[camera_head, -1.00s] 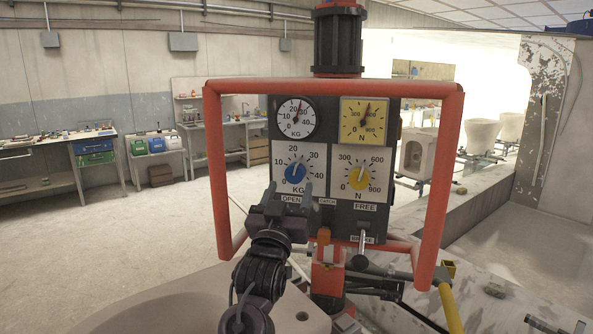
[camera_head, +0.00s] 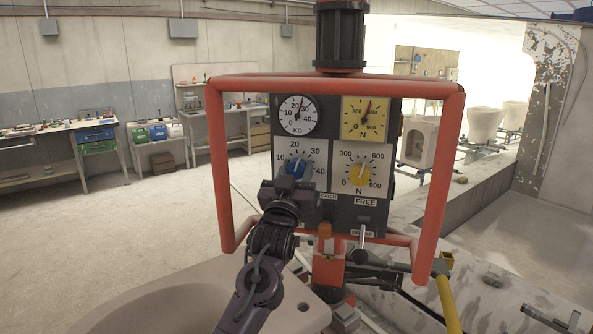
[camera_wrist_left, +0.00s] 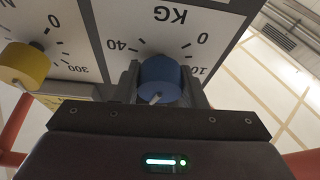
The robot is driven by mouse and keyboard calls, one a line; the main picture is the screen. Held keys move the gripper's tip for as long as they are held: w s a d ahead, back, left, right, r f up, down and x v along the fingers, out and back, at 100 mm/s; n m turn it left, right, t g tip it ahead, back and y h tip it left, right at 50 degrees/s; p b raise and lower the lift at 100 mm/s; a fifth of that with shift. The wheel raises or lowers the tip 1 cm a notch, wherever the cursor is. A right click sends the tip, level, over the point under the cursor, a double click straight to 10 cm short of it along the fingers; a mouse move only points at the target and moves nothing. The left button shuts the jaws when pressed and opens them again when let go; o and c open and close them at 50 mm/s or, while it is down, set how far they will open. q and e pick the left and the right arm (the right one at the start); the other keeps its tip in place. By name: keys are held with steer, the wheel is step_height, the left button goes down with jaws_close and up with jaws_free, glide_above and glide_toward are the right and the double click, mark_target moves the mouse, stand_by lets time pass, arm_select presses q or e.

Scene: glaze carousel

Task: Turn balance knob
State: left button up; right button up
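The blue balance knob (camera_head: 296,167) sits on a white KG dial plate (camera_head: 318,150) on the left of the control panel. My left gripper (camera_head: 295,174) is at this knob, with one finger on each side of it. In the left wrist view the blue knob (camera_wrist_left: 160,79) lies between the two dark fingers (camera_wrist_left: 163,88), which look shut against its sides. A pale pointer mark shows on the knob. The fingers and wrist hide the knob's lower part in the head view. My right gripper is not in view.
A yellow N knob (camera_head: 359,174) is right of the blue one. Above are a white KG gauge (camera_head: 298,115) and a yellow N gauge (camera_head: 365,118). A red tube frame (camera_head: 445,180) surrounds the panel. A lever (camera_head: 361,238) sticks out below it.

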arm_select(q)
steer(key=c, duration=0.3)
steer(key=shift+m, duration=0.4)
steer(key=m+h, duration=0.1)
steer(key=m, duration=0.1)
steer(key=shift+m+h+b, duration=0.3)
steer(key=shift+m+g+h, duration=0.45)
steer(key=shift+m+h, duration=0.1)
steer(key=shift+m, duration=0.75)
steer(key=shift+m+g+h, duration=0.45)
steer(key=shift+m+h, duration=0.1)
steer(key=shift+m, duration=0.75)
steer(key=o, duration=1)
steer(key=shift+r, duration=0.1)
steer(key=shift+c, duration=0.2)
